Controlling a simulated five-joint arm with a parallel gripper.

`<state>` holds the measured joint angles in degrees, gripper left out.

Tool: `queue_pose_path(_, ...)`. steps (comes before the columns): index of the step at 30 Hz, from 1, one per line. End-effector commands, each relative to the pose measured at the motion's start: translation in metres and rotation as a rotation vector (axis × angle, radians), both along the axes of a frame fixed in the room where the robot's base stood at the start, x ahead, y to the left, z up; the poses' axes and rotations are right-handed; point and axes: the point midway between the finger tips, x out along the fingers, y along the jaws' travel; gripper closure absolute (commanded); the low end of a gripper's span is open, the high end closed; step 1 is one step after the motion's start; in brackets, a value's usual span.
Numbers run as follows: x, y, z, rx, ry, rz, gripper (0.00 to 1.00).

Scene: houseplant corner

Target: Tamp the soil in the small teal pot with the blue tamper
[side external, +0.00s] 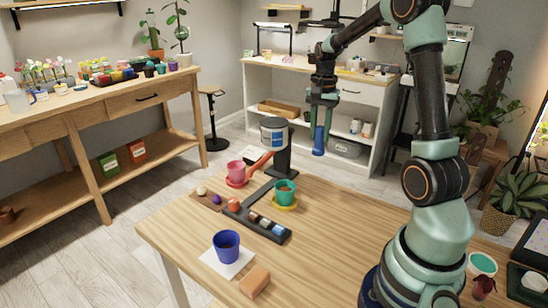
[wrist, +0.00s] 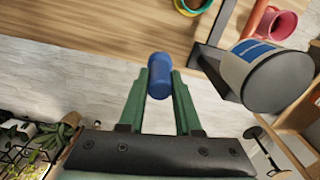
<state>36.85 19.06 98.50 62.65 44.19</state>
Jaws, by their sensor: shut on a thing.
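The small teal pot (side external: 284,195) stands upright on a yellow saucer (side external: 287,208) on the wooden table, with brown soil inside. In the wrist view, only part of the teal pot (wrist: 194,5) shows at the top edge. My gripper (side external: 320,122) is shut on the blue tamper (side external: 319,142), which hangs roughly upright in the air, above and to the right of the pot in the side view. In the wrist view, the blue tamper (wrist: 159,80) sits between the two green fingers.
A white can (side external: 273,134) with a blue label, on a black stand, rises behind the pot, with a red spout-like part. A pink pot (side external: 236,171), a black rack (side external: 245,217), a blue pot (side external: 227,247) and a tan block (side external: 254,281) stand around.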

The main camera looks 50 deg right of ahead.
Motion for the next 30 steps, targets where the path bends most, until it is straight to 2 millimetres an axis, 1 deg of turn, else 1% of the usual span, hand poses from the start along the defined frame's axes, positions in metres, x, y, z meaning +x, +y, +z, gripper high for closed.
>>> queue_pose_path(1,0.001,-0.001,0.014,-0.004,-0.006,0.0,1.0)
queue_pose_path(3,0.001,-0.001,0.03,-0.003,-0.005,0.0,1.0)
queue_pose_path(6,0.0,0.0,0.048,-0.002,-0.003,0.0,1.0)
queue_pose_path(10,0.001,0.0,0.064,-0.002,-0.002,0.0,1.0)
queue_pose_path(13,0.003,0.004,0.067,0.001,0.001,0.002,1.0)
queue_pose_path(14,0.004,0.008,0.065,0.002,0.002,0.002,1.0)
queue_pose_path(17,0.014,0.026,0.053,0.002,0.004,0.006,1.0)
queue_pose_path(21,0.027,0.061,0.026,0.001,0.004,0.008,1.0)
queue_pose_path(24,0.033,0.084,0.008,0.001,0.003,0.007,1.0)
queue_pose_path(27,0.036,0.101,-0.004,0.0,0.001,0.004,1.0)
queue_pose_path(30,0.038,0.11,-0.012,-0.001,0.0,0.001,1.0)
